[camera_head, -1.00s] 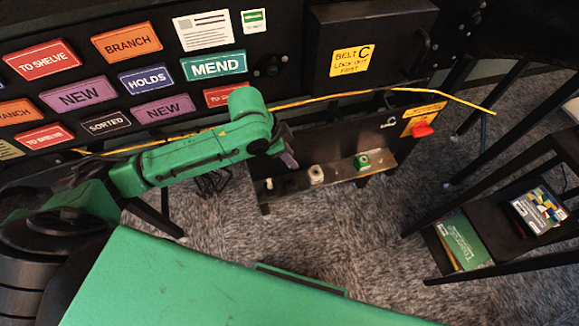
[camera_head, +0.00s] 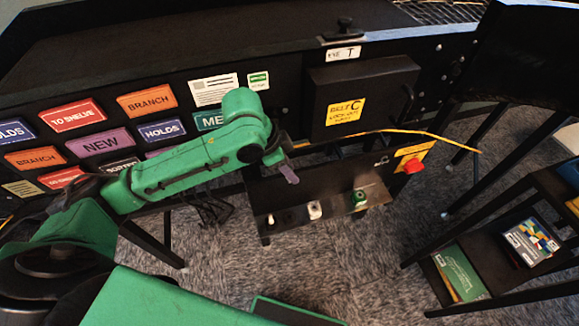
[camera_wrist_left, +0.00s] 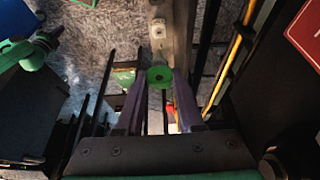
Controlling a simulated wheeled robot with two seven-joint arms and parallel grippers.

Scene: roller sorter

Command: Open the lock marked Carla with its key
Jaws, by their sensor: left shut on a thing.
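A black bench (camera_head: 385,195) below the sorter has a ledge with small fittings: a green one (camera_head: 360,198), a white one (camera_head: 315,210) and a dark and white one at the left end. No name is readable on them, so I cannot tell which is marked Carla. My left gripper (camera_head: 290,177) has purple fingers and hangs above the ledge, left of the green fitting. In the left wrist view a round green piece (camera_wrist_left: 160,76) shows between the fingertips. I cannot tell whether it is held or lies beyond. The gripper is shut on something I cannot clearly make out.
A red knob (camera_head: 412,166) sits on a yellow plate right of the ledge. A yellow cable (camera_head: 420,132) runs above it. A black box marked Belt C (camera_head: 376,84) is behind. A shelf rack (camera_head: 485,262) with books stands at right.

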